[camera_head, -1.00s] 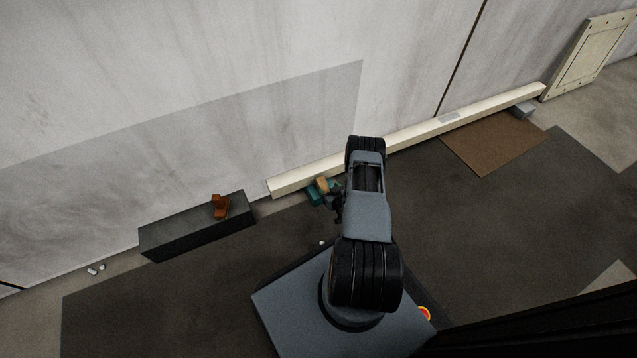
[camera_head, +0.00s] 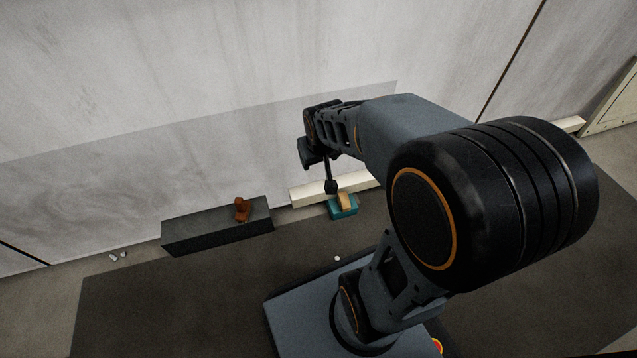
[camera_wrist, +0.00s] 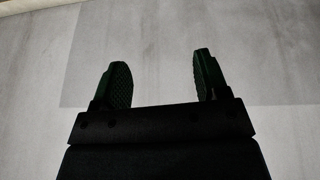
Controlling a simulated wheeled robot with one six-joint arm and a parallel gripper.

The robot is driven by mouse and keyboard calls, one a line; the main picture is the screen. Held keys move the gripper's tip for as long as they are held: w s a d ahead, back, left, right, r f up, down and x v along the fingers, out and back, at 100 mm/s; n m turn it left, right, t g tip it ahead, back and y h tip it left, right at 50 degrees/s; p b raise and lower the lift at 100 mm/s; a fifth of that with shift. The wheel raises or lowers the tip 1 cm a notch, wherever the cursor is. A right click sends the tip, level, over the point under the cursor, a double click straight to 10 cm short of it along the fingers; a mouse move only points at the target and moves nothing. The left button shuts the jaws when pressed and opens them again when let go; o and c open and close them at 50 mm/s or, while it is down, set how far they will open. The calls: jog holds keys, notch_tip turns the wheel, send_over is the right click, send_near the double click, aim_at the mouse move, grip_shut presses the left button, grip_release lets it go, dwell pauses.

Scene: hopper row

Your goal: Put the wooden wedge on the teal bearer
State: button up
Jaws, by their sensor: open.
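The wooden wedge (camera_head: 345,199), a small tan block, rests on the teal bearer (camera_head: 343,212) on the floor by the wall. The teal bearer shows below and around the wedge. My gripper (camera_head: 331,187) is above and slightly left of the wedge in the head view, apart from it as far as I can see. In the wrist view my gripper (camera_wrist: 160,78) has its two fingers spread with nothing between them. Only the pale wall shows beyond the fingers; the wedge and bearer are out of that view.
A dark grey box (camera_head: 205,232) with an orange-brown object (camera_head: 241,209) on top stands to the left along the wall. A cream beam (camera_head: 310,194) runs along the wall's foot behind the bearer. Small pale bits (camera_head: 118,257) lie at far left. The dark mat (camera_head: 200,300) in front is mostly clear.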

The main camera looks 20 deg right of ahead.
jog(key=s+a+r, duration=0.1)
jog(key=s+a, duration=0.1)
jog(key=s, duration=0.3)
jog(key=s+a+r+g+y, duration=0.1)
jog(key=s+a+r, duration=0.1)
jog(key=s, duration=0.3)
jog(key=shift+a+g, duration=0.3)
jog(key=shift+w, duration=0.1)
